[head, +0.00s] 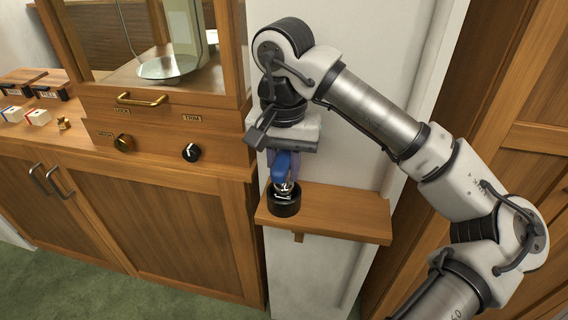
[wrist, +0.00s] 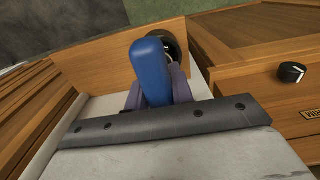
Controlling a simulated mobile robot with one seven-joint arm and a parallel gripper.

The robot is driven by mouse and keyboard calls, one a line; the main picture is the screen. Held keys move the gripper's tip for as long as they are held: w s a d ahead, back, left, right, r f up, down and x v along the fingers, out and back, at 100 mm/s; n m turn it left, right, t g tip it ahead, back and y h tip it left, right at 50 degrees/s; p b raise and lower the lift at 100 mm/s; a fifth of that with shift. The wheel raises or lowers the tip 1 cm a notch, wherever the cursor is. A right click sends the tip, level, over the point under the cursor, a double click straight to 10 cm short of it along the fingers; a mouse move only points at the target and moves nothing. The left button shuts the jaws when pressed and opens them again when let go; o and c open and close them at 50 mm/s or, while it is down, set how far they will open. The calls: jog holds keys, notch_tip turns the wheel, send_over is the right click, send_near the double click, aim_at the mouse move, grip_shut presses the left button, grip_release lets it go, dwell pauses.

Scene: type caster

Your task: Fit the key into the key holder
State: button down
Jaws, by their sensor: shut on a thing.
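The key has a blue handle (head: 283,162) and hangs below my wrist in the head view. Its blue handle also fills the middle of the wrist view (wrist: 152,70). My gripper (head: 286,182) is shut on the key, its purplish fingers on either side of the handle. The key holder is a short black round cup (head: 284,206) on the small wooden shelf. A metallic part shows at the cup's mouth, just under the fingers; I cannot tell whether the key is inside or just above it. In the wrist view the black holder (wrist: 180,46) is partly hidden behind the handle.
The wooden shelf (head: 340,215) is bare to the right of the holder. A glass-fronted case with a metal pan (head: 168,68) stands above.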

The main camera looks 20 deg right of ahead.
jog(key=shift+f+b, duration=0.6)
jog(key=shift+f, duration=0.1)
jog(key=c, duration=1.1)
grip_release()
notch_tip(320, 180, up, 14)
jog(key=shift+s+f+p, duration=0.1)
jog(key=shift+p, duration=0.2)
jog(key=shift+a, duration=0.1)
